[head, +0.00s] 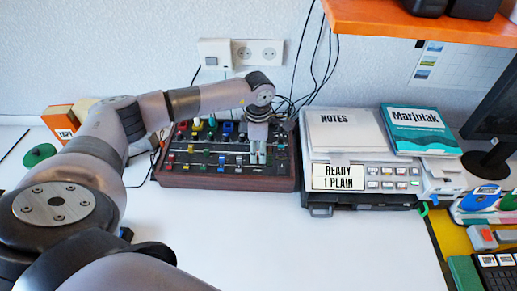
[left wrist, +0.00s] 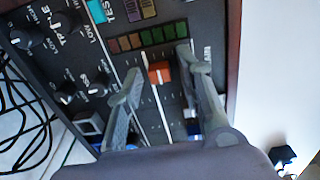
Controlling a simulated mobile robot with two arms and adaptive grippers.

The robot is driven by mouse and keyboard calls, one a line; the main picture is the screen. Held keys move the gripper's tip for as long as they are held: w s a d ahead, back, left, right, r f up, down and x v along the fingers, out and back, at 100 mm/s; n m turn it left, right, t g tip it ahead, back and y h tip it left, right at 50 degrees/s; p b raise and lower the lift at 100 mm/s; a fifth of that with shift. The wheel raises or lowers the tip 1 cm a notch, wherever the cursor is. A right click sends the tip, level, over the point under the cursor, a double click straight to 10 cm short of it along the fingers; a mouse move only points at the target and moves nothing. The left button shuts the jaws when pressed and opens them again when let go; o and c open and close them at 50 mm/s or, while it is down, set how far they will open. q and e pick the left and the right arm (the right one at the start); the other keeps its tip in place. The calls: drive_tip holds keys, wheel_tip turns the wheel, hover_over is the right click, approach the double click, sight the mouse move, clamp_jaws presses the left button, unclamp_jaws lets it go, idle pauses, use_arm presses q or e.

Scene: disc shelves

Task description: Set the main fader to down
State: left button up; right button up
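The mixer (head: 225,183) is a dark console with a wooden rim, coloured faders and knobs, on the white table. My left gripper (head: 257,157) points down over its right part. In the left wrist view the gripper (left wrist: 158,85) is open, its two grey fingers spread on either side of an orange-red fader cap (left wrist: 160,72). I cannot tell whether either finger touches it. A second cap, white and blue (left wrist: 192,122), is partly hidden by the right finger. A partly hidden label by the right finger seems to read MAIN. My right gripper is out of view.
Cables hang behind the mixer. An orange shelf (head: 420,22) overhangs at upper right. The table in front is clear.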

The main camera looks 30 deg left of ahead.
use_arm(q)
clamp_jaws()
idle(0.6)
